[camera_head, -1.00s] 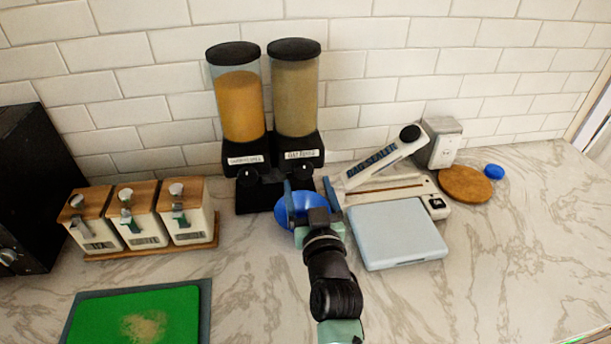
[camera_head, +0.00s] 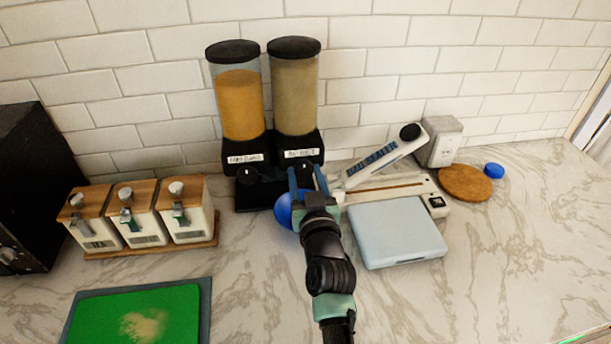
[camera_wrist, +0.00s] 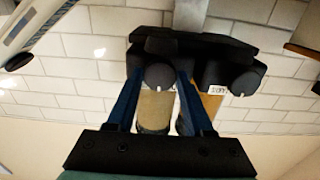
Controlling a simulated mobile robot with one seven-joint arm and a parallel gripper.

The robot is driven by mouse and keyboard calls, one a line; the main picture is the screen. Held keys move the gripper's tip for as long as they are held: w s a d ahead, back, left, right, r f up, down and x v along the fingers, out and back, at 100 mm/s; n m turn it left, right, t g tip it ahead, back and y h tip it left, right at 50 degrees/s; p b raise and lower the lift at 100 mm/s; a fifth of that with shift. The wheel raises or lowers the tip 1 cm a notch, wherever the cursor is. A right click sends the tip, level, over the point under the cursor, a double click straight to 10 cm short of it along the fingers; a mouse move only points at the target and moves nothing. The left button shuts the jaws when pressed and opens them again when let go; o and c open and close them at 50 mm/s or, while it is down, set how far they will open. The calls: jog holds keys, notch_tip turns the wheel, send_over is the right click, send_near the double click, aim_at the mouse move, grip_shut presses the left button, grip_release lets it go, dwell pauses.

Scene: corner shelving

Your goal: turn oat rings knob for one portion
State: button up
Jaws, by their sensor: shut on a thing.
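The cereal dispenser has two clear hoppers with black lids, and its black base (camera_head: 251,193) stands against the wall. The right hopper (camera_head: 295,98) holds tan cereal; its label seems to read oat rings. The left hopper (camera_head: 240,105) holds orange cereal. My gripper (camera_head: 307,174) reaches the front of the right hopper's base. In the wrist view, which looks inverted, its blue fingers (camera_wrist: 157,82) are shut on the round black oat rings knob (camera_wrist: 159,76). A white mark shows on the knob's edge. The other knob (camera_wrist: 244,82) is free. A blue bowl (camera_head: 284,211) sits below, partly hidden by my gripper.
Three wood-topped canisters (camera_head: 190,221) stand left. A green board (camera_head: 140,318) lies at the front left. The front right counter is clear.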

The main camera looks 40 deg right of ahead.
grip_shut()
jog(key=m, duration=0.3)
jog(key=shift+m, duration=0.4)
jog(key=m, duration=0.4)
jog(key=shift+m, duration=0.3)
jog(key=m+p, duration=0.1)
jog(key=m, duration=0.3)
jog(key=m+p, duration=0.1)
jog(key=m, duration=0.4)
jog(key=shift+m, duration=0.3)
